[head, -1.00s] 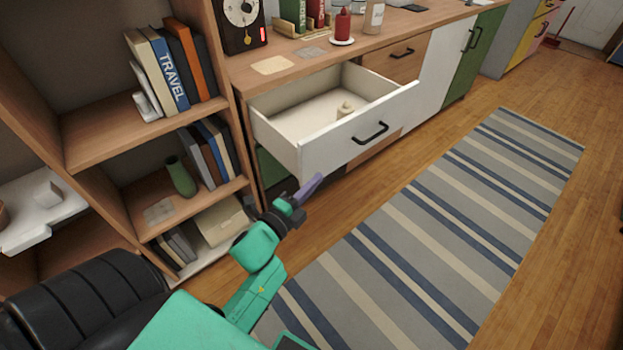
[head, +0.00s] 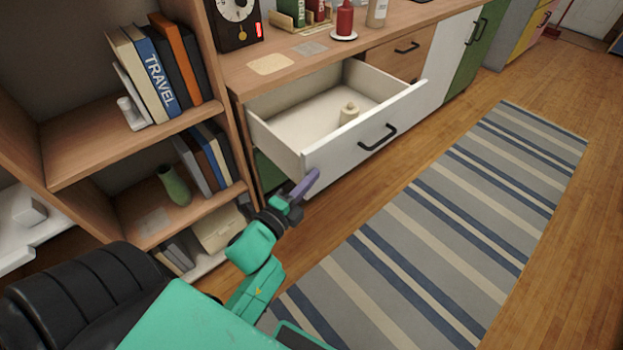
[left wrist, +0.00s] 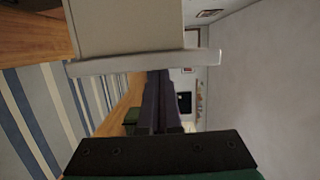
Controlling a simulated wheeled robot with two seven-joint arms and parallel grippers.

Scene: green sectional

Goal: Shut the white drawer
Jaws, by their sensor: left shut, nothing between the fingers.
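The white drawer (head: 345,154) stands pulled out of the wooden counter in the head view. Its front has a black handle (head: 378,138), and a small cream bottle-like object (head: 349,112) stands inside it. My left gripper (head: 312,180) is shut and empty. It is at the near left end of the drawer front, overlapping its lower edge in the picture; I cannot tell whether it touches. In the left wrist view, the edge of a pale panel, probably the drawer front (left wrist: 140,62), crosses above the fingers (left wrist: 158,108). My right gripper is not in view.
A bookshelf (head: 135,160) with books and a green vase (head: 173,184) stands left of the drawer. A striped rug (head: 440,220) covers the floor to the right, which is clear. A clock (head: 237,22) and a red bottle (head: 345,18) stand on the countertop.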

